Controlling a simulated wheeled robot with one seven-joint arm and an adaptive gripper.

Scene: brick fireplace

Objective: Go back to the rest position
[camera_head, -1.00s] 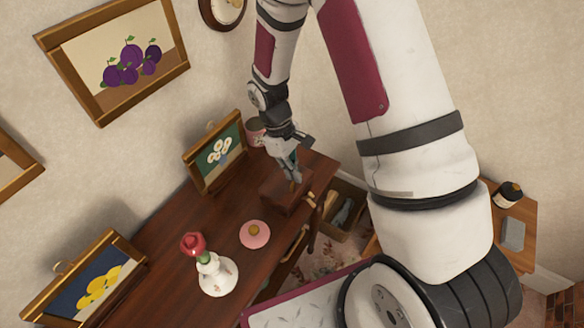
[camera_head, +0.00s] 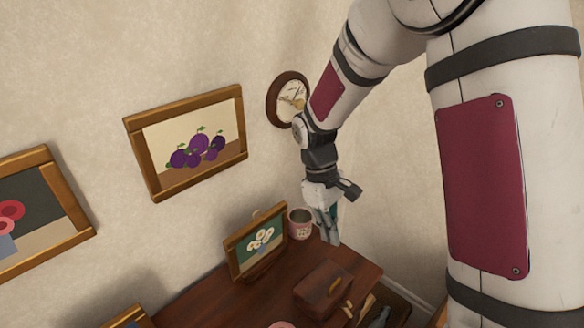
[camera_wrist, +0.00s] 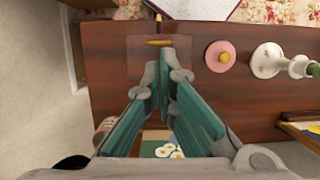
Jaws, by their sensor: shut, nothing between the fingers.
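My gripper (camera_head: 328,222) is shut and empty. In the head view it hangs pointing down above the back right part of the dark wooden table (camera_head: 215,300). In the wrist view my gripper (camera_wrist: 164,70) has its two teal-sided fingers meeting at the tips, over a brown wooden box (camera_wrist: 180,48) with a yellowish handle. The box (camera_head: 322,288) also shows in the head view, below the gripper and apart from it.
A small framed flower picture (camera_head: 256,246) and a pink cup (camera_head: 300,222) stand close to my gripper. A pink round lid (camera_wrist: 220,56) and a white vase (camera_wrist: 266,58) stand on the table. Wall pictures (camera_head: 190,145) and a clock (camera_head: 288,98) hang behind.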

